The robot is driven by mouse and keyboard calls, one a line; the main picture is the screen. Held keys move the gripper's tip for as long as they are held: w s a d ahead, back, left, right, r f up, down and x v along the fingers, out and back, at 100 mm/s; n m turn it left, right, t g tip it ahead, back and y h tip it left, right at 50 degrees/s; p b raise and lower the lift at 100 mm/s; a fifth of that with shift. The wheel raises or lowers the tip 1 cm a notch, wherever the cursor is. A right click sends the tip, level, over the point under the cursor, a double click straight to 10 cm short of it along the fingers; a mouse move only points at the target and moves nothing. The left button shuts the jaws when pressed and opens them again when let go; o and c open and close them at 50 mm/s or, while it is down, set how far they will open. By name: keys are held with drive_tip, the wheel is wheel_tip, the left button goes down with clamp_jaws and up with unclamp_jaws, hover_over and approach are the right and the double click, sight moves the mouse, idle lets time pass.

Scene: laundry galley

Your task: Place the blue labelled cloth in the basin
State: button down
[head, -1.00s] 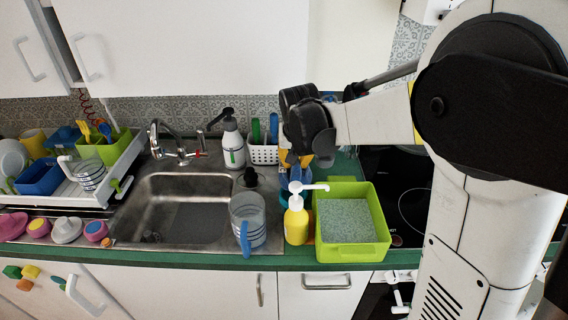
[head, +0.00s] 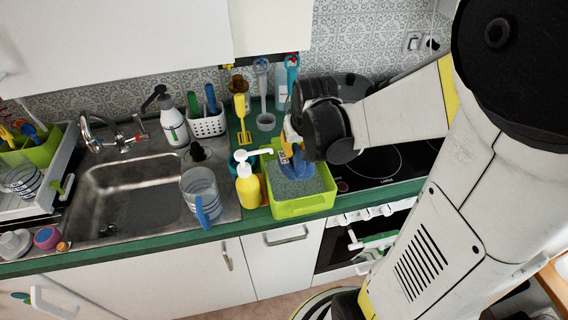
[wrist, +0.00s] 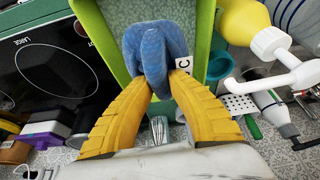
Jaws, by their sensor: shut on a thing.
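The blue cloth (head: 299,164) hangs from my gripper (head: 291,142). In the wrist view the cloth (wrist: 154,45) is bunched, with a white label (wrist: 183,64) marked "C" on its side. I cannot tell whether the cloth touches the bottom. The basin's rim also shows in the wrist view (wrist: 203,38).
A yellow pump bottle (head: 248,188) stands just left of the basin, its white spout reaching toward the cloth. A clear jug (head: 201,190) is beside the steel sink (head: 130,190). The black hob (head: 375,165) lies to the right. Utensils stand behind.

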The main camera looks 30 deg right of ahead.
wheel_tip(320, 180, down, 9)
drive_tip(key=b, duration=0.3)
drive_tip(key=shift+f+b, duration=0.2)
drive_tip(key=shift+b, duration=0.15)
drive_tip(key=shift+r, duration=0.1)
drive_tip(key=c, duration=1.7)
unclamp_jaws()
drive_tip(key=shift+f, duration=0.2)
drive_tip(key=o, duration=0.3)
